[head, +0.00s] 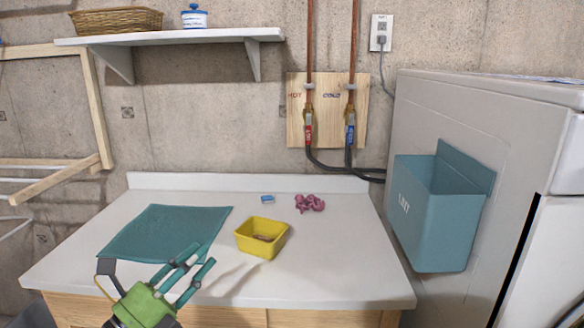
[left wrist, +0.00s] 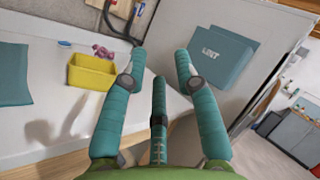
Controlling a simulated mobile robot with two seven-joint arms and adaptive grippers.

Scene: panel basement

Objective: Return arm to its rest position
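My left gripper (head: 201,257) is green with teal fingers and is in the lower left of the head view, in front of the counter (head: 330,270) and over its front edge. In the left wrist view my left gripper (left wrist: 160,60) has its fingers spread apart, with nothing between them. It is clear of the yellow bin (head: 262,238), which stands behind it to the right. The bin also shows at the upper left of the left wrist view (left wrist: 91,72). My right gripper is in neither view.
A teal mat (head: 165,232) lies flat on the counter's left. A pink object (head: 309,203) and a small blue object (head: 267,199) lie behind the bin. A teal box (head: 437,220) hangs on the white appliance (head: 480,110) at right. A shelf (head: 170,38) is above.

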